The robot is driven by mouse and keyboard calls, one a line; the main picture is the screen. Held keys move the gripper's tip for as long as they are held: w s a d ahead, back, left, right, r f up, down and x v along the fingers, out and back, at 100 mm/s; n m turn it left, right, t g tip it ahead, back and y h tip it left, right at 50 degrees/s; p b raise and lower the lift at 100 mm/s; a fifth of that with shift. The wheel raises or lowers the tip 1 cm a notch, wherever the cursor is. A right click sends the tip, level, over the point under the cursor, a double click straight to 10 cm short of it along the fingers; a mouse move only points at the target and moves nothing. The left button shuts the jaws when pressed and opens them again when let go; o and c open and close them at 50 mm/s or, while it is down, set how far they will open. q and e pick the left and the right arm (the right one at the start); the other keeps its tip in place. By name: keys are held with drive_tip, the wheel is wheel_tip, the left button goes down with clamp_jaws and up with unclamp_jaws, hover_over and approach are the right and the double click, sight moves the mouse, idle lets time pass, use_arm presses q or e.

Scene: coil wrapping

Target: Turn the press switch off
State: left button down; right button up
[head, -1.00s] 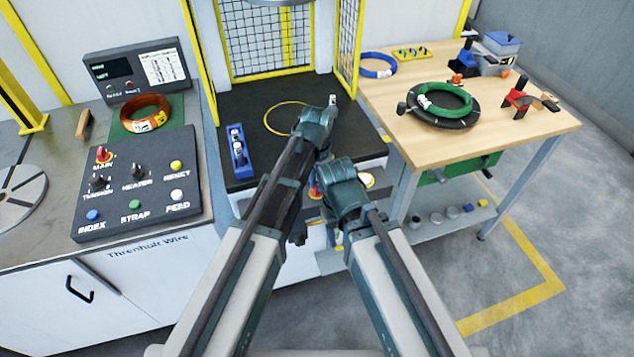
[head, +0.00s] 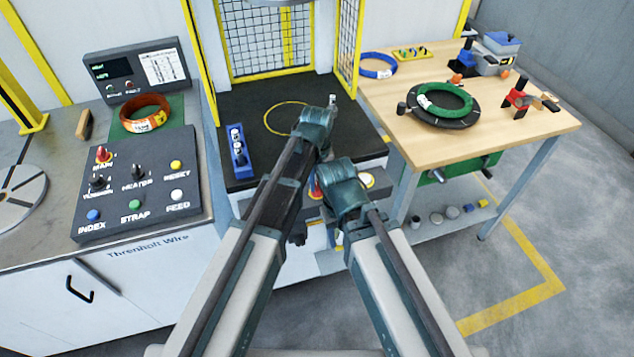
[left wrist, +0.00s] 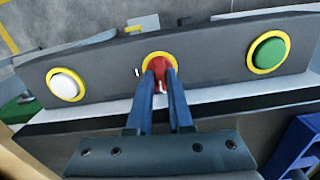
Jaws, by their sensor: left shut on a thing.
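The press switch is a red knob on a yellow ring (left wrist: 160,62), in the middle of a grey panel (left wrist: 110,74) in the left wrist view. My left gripper (left wrist: 160,80) is shut on the knob, with a blue finger on each side. The fingers cover part of it. In the head view a bit of red and yellow of the switch (head: 315,188) shows between my arms, and the left fingers are hidden behind my arm. My right gripper cannot be made out in either view.
A white button (left wrist: 66,85) and a green button (left wrist: 269,53) flank the switch. A yellow wire ring (head: 284,118) and a blue rack (head: 239,151) are on the black press bed (head: 250,105). A control box (head: 140,190) stands left, and a wooden table (head: 410,80) right.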

sight(317, 186)
use_arm(q)
drive_tip(key=shift+n, duration=0.6)
drive_tip(key=c, duration=0.8)
unclamp_jaws()
wheel_tip(317, 186, up, 14)
drive_tip(key=p, duration=1.3)
drive_tip(key=shift+f+p, duration=0.1)
drive_tip(key=shift+p, duration=0.3)
